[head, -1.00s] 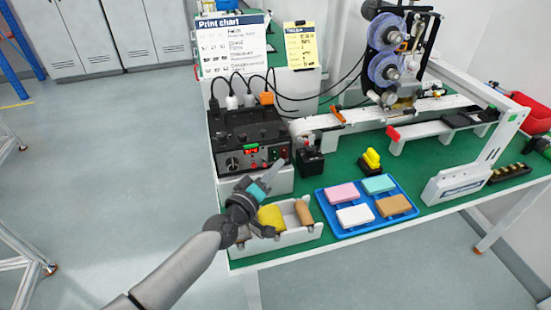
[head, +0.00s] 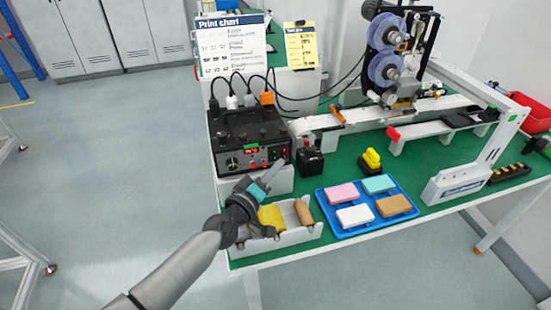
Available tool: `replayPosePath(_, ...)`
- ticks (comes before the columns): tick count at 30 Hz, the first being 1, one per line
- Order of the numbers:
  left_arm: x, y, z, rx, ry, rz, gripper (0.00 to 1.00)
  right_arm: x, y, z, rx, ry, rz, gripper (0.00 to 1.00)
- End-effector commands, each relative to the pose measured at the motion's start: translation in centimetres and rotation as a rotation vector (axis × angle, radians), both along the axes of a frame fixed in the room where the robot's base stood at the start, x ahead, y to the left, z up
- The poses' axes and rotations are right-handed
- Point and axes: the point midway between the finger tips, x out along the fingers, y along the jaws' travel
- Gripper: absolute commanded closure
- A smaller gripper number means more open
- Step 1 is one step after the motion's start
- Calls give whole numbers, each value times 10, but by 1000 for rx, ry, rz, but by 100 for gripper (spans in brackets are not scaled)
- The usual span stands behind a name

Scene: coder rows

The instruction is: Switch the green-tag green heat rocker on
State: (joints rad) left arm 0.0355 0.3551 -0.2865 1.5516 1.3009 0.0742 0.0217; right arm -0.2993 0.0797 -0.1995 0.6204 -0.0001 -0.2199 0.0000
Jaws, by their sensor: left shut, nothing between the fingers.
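The black control box (head: 248,140) stands at the left end of the green table, with a small lit display (head: 251,150), a knob (head: 232,163) and small controls on its front. A small red control (head: 284,153) shows near the right end of that front. The green tag and the green heat rocker are too small to tell apart, and I cannot tell any rocker's position. My left gripper (head: 277,169) is shut and empty, its fingers pointing up at the lower right of the box front; contact cannot be told. My right gripper is not in view.
A white bin (head: 290,237) with a yellow and a brown item lies below my left gripper. A blue tray (head: 373,222) with coloured blocks is to its right. A black block with a red top (head: 309,160) stands right beside the box. Cables rise behind.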

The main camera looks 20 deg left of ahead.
Motion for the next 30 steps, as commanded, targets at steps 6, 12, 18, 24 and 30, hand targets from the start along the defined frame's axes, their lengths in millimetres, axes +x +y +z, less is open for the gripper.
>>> replayPosePath(6,6,4,-2,1,0,0,100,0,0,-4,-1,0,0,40)
replayPosePath(12,7,5,-1,0,0,0,100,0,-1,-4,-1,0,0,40)
replayPosePath(18,7,5,-1,1,0,0,100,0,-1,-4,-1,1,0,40)
replayPosePath(24,9,6,-2,1,0,0,100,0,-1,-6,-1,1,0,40)
replayPosePath(30,11,7,-2,1,-1,1,100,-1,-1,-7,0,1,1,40)
